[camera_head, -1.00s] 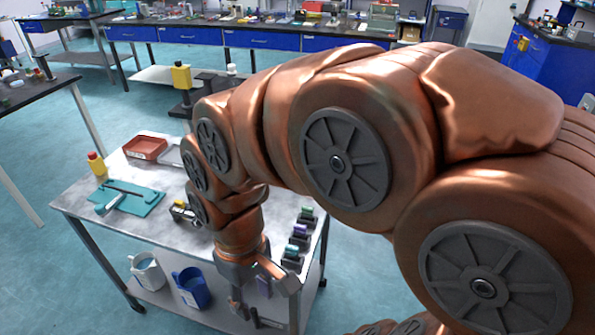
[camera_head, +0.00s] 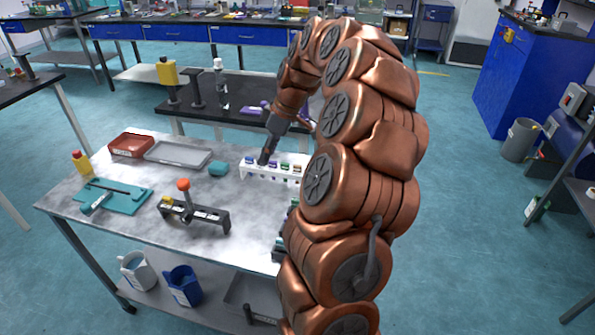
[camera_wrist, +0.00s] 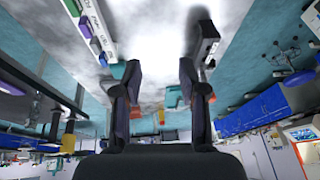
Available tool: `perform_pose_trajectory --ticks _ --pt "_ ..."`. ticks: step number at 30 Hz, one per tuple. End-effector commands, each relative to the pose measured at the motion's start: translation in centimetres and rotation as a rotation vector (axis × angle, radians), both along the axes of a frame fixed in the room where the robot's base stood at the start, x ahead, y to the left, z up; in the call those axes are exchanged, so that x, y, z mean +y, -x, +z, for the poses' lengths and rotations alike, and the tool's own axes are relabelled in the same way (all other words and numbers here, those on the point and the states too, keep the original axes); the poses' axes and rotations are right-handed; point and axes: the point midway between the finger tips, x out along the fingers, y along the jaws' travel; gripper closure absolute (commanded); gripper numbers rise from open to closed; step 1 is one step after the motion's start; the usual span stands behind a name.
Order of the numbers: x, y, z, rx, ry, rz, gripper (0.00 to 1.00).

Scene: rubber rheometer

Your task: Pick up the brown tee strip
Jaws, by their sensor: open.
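A white rack (camera_head: 258,173) near the back right of the table holds several small coloured pieces. There the rack (camera_wrist: 108,38) lies at upper left with green, purple and blue pieces; I cannot make out a brown one.
A dark holder with a red-orange knob (camera_head: 195,214) stands mid-table. A grey tray (camera_head: 178,153), a red tray (camera_head: 130,145), a teal block (camera_head: 218,168), a teal board (camera_head: 112,196) and a yellow bottle (camera_head: 81,162) are also there.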

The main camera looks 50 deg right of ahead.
Motion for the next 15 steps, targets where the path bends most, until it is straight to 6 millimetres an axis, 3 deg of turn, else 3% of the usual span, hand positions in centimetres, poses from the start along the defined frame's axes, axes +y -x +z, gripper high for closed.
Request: perform_pose_trajectory --ticks 1,6,10,15 --pt "-2.8 0.2 -0.9 -0.015 0.006 -0.015 0.58" --pt "-9.4 1.4 -2.8 -0.054 0.041 -0.030 0.58" --pt "-12.1 2.3 -3.7 -0.065 0.059 -0.035 0.58" --pt "-13.0 2.5 -4.7 -0.066 0.065 -0.035 0.58"
